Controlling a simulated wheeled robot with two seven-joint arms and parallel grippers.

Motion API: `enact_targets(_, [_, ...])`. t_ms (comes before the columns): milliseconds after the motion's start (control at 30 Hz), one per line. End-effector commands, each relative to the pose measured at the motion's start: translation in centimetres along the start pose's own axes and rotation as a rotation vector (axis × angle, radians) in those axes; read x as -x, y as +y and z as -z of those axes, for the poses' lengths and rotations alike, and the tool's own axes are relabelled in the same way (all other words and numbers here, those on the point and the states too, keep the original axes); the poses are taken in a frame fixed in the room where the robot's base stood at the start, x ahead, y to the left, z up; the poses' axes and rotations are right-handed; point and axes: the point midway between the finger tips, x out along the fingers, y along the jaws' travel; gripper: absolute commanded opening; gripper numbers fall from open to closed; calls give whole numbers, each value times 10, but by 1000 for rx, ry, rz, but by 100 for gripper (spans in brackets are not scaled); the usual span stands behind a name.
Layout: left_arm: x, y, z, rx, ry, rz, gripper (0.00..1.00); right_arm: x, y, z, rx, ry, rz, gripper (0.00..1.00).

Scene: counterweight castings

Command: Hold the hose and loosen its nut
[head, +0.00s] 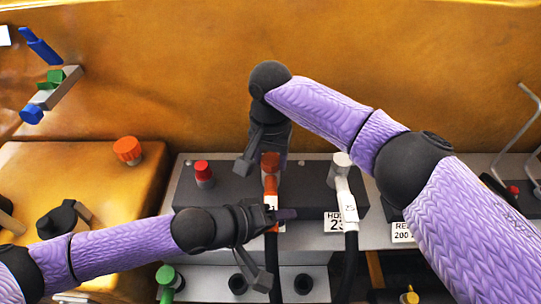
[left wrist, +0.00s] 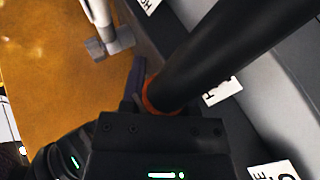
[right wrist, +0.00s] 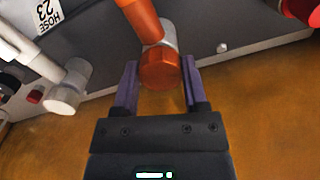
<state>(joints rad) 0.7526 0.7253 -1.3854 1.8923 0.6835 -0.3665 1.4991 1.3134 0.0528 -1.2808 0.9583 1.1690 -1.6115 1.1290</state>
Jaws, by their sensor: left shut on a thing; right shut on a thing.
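The hose is black (head: 271,255) with an orange end fitting (head: 270,184), and its orange nut (head: 270,160) is at the top against the dark block. The nut also shows in the right wrist view (right wrist: 160,68). My right gripper (right wrist: 160,82) is shut on the nut, with one purple finger on each side. My left gripper (head: 277,214) is shut on the hose below the nut, at the lower end of the orange fitting. In the left wrist view the black hose (left wrist: 225,45) runs up from an orange band (left wrist: 158,97); the hold itself is largely hidden.
A red cap (head: 203,172) is to the left. An orange knob (head: 127,150) sits on the yellow casing, and a green cap (head: 166,275) is lower left.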

Motion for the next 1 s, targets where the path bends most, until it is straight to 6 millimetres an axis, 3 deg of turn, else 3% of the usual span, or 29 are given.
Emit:
enact_targets(367, [0,0,0,0,0,1,0,0,0,0,91,0,1,0])
enact_targets(1000, [0,-1,0,1,0,2,0,0,2,1,664,0,0,0])
